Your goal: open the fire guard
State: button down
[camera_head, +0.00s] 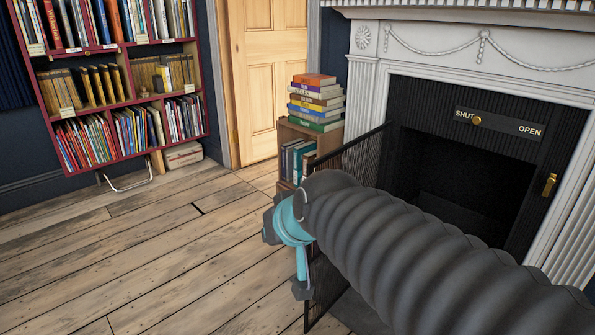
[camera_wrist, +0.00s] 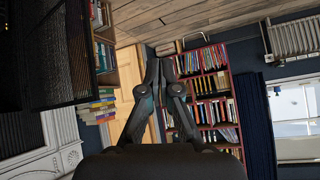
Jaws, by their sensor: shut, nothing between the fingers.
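The fire guard (camera_head: 357,158) is a dark mesh panel with a thin black frame. In the head view it stands at the left of the fireplace, angled out into the room. My arm hides its middle and much of its lower part. In the wrist view the mesh (camera_wrist: 62,50) fills the upper left, to the left of my gripper. My gripper (camera_wrist: 158,62) is shut, with its fingers together and empty. It appears apart from the mesh in that view. In the head view my arm's end is left of the guard, and the fingertips cannot be made out.
The fireplace opening (camera_head: 455,190) is dark, under a plate (camera_head: 500,122) marked SHUT and OPEN. A brass handle (camera_head: 549,185) is at its right. A small bookcase (camera_head: 296,132) with stacked books (camera_head: 316,102) stands behind the guard. The wooden floor (camera_head: 150,260) at left is clear.

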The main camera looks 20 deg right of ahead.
jog(key=s+d+f+g+h, duration=0.1)
jog(key=s+d+f+g, duration=0.1)
jog(key=s+f, duration=0.3)
jog(key=s+d+f+g+h, duration=0.1)
jog(key=s+d+f, duration=0.15)
jog(key=s, duration=0.55)
jog(key=w+d+f+m+g+b, duration=0.2)
jog(key=w+d+f+m, duration=0.1)
jog(key=d, duration=0.2)
jog(key=w+d+r+n+t+y+b, duration=0.15)
jog(key=w+d+r, duration=0.25)
jog(key=w+d, duration=0.6)
jog(key=w+d+r+n+t+y+b, duration=0.1)
jog(key=w+d+r+t+y+b, duration=0.1)
jog(key=w+d+r, duration=0.55)
notch_tip(320, 180, up, 3)
jog(key=w+n+y, duration=0.2)
jog(key=w+n, duration=0.1)
jog(key=n, duration=0.4)
jog(key=w+r+x, duration=0.2)
jog(key=x, duration=1)
jog(key=shift+t, duration=0.35)
